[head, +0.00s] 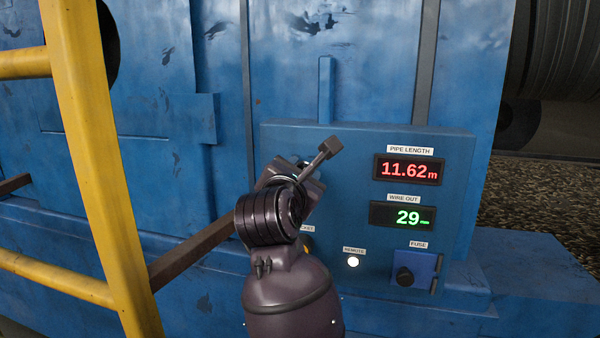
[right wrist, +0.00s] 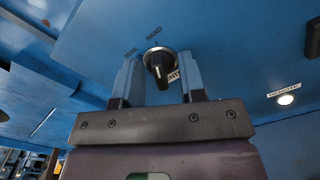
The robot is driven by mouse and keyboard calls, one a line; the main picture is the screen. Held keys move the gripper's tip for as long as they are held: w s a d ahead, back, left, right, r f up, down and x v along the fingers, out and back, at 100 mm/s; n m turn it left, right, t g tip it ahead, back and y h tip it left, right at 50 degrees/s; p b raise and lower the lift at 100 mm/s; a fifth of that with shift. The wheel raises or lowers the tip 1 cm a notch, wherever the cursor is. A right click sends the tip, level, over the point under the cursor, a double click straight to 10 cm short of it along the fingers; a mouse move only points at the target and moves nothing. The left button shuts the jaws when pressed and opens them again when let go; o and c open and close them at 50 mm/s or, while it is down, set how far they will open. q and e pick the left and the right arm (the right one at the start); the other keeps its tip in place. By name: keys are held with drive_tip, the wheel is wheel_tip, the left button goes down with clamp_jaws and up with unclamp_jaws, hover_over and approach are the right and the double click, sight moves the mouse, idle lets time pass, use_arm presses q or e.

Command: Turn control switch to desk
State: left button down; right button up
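The control switch is a round black knob (right wrist: 159,63) with a light pointer mark, on the blue panel (head: 350,145). My right gripper (right wrist: 160,68) is open, with one finger at each side of the knob and a visible gap on both sides. My left gripper is not in view.
A yellow ladder (head: 88,130) stands left.

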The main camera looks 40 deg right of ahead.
drive_tip(key=c, duration=0.6)
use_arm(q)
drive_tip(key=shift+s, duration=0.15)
use_arm(e)
drive_tip(key=shift+o, duration=0.2)
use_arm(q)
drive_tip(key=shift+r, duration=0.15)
use_arm(e)
drive_tip(key=shift+n, duration=0.3)
use_arm(q)
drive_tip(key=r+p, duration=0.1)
drive_tip(key=p, duration=0.1)
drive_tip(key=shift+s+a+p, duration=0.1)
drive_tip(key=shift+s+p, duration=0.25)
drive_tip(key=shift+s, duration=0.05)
use_arm(e)
drive_tip(key=n, duration=1.1)
drive_tip(key=shift+w+a, duration=0.1)
drive_tip(key=shift+n, duration=0.3)
drive_tip(key=o, duration=0.6)
drive_tip(key=shift+c, duration=0.2)
